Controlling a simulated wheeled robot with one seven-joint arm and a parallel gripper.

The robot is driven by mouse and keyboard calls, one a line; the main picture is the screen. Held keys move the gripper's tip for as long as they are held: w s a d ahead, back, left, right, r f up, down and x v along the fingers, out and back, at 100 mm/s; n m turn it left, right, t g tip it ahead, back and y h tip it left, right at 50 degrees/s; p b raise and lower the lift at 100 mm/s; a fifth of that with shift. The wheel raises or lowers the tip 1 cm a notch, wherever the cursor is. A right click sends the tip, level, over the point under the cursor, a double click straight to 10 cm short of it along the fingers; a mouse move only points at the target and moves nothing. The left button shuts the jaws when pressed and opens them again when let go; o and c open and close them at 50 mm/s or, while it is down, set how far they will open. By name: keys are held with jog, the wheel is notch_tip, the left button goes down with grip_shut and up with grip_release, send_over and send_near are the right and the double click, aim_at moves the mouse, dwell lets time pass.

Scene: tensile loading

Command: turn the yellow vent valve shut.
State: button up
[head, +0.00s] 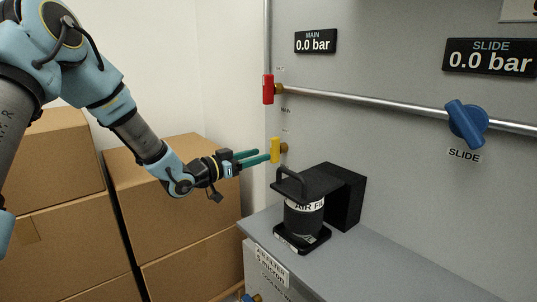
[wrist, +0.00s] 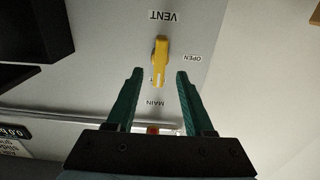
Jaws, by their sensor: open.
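The yellow vent valve handle (head: 275,150) stands upright on the grey panel, below the red valve. In the wrist view, which is upside down, the yellow handle (wrist: 160,60) runs up and down the picture between the inverted VENT and MAIN labels. The OPEN label (wrist: 193,57) is to the right of the handle there. My gripper (head: 263,155) is open, its two green fingers pointing at the panel just left of the handle in the head view. In the wrist view my gripper (wrist: 160,75) has one fingertip on each side of the handle's lower end. Contact cannot be told.
A red valve handle (head: 268,89) is above on the same panel, with a pipe running right to the blue SLIDE valve (head: 466,124). Cardboard boxes (head: 165,190) are at the left.

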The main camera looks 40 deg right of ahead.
jog(key=a, duration=0.4)
jog(key=shift+w, duration=0.1)
jog(key=shift+w, duration=0.1)
dwell(0.3)
